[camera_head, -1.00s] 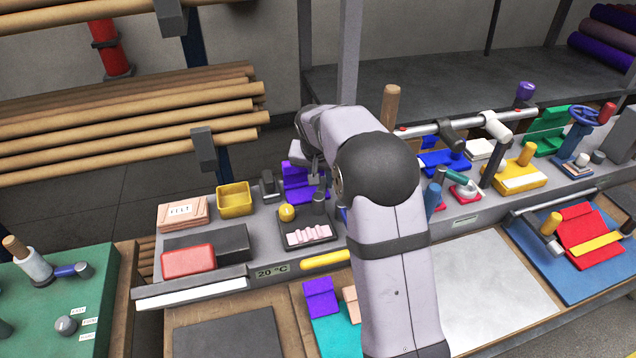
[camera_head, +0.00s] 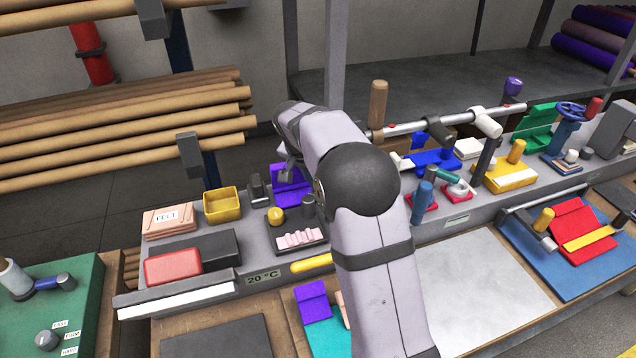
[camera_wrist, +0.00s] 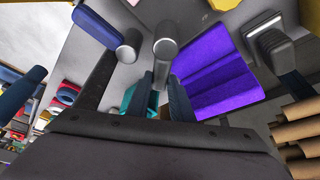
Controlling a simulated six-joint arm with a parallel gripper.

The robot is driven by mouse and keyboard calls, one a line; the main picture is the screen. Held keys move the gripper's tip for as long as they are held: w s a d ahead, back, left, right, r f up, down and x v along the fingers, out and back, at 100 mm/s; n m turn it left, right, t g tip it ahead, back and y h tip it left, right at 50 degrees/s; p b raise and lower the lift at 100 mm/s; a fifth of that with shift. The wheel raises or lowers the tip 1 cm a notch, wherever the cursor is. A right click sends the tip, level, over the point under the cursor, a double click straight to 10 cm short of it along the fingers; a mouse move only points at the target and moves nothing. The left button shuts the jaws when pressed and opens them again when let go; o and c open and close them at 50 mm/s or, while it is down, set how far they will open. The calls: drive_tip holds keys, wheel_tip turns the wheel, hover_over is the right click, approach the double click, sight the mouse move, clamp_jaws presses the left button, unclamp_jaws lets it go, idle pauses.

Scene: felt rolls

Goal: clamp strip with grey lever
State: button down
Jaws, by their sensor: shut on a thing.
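My gripper (camera_wrist: 160,80) shows in the wrist view with its two dark fingers close together. They are closed on the stem of a grey lever, whose round grey end (camera_wrist: 166,48) shows just beyond the fingertips. A purple folded felt piece (camera_wrist: 215,75) lies right beside the fingers. In the camera_head view the purple piece (camera_head: 291,190) stands at the back of the grey bench. The fingertips there are mostly hidden by my arm, so the grip is clear only from the wrist. I cannot tell which piece is the strip.
A black tray with pink pieces (camera_head: 299,239) and a yellow knob (camera_head: 276,216) stand in front. A yellow box (camera_head: 222,205) stands to the left. In the wrist view a blue cylinder (camera_wrist: 125,50) stands near the fingers. A grey sheet (camera_head: 480,278) lies clear at the right.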

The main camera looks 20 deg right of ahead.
drive_tip(key=c, duration=1.6)
unclamp_jaws()
drive_tip(key=shift+o, duration=0.2)
drive_tip(key=shift+r, duration=0.15)
drive_tip(key=shift+b+v, duration=0.95)
drive_tip(key=shift+v, duration=2.65)
drive_tip(key=shift+s+d, duration=0.1)
drive_tip(key=shift+s, duration=0.05)
